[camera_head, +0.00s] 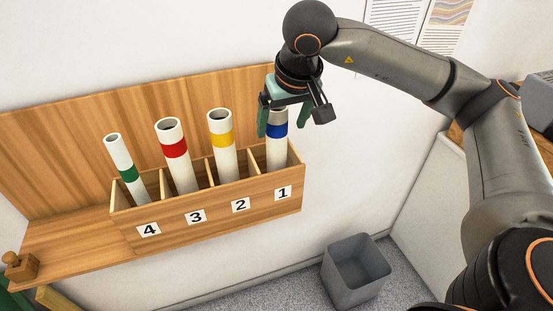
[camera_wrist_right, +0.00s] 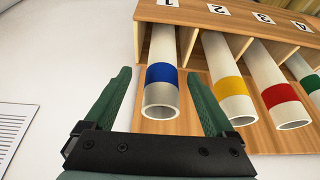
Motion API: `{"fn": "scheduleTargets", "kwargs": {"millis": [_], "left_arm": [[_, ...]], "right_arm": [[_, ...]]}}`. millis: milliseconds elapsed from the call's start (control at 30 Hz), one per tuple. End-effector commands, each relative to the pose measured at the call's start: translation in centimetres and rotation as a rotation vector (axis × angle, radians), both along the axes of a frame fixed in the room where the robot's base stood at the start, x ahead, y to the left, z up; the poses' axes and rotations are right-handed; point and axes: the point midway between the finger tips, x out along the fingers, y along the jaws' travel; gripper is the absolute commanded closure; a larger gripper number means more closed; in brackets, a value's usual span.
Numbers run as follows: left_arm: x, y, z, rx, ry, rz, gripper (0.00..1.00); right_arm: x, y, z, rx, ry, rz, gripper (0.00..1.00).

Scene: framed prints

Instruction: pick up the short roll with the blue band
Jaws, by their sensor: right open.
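The white roll with the blue band (camera_head: 277,130) stands in compartment 1 of the wooden rack, at the right end. It also shows in the right wrist view (camera_wrist_right: 161,76). My right gripper (camera_head: 285,120) is at the top of this roll, with its green fingers on either side of it. In the right wrist view the open fingers (camera_wrist_right: 163,88) flank the roll, with visible gaps on both sides. The wooden rack (camera_head: 215,212) has compartments labelled 1 to 4. My left gripper is not in view.
Rolls with a yellow band (camera_head: 221,140), a red band (camera_head: 175,150) and a green band (camera_head: 128,172) stand in compartments 2, 3 and 4. A wooden back panel (camera_head: 70,150) is behind them. A grey bin (camera_head: 345,285) stands on the floor below.

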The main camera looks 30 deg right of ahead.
Motion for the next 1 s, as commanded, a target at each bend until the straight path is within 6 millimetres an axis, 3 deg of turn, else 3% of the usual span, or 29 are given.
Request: {"fn": "scheduleTargets", "kwargs": {"millis": [400, 667, 1000], "left_arm": [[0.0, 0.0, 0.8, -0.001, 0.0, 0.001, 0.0], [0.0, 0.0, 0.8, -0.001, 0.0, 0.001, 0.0], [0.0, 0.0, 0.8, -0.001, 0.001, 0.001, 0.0]], "right_arm": [[2.3, -0.2, -4.5, 0.001, 0.002, -0.002, 0.11], [2.4, -0.2, -4.8, 0.003, 0.0, -0.001, 0.11], [2.4, -0.2, -4.7, 0.003, 0.0, -0.001, 0.48]]}}
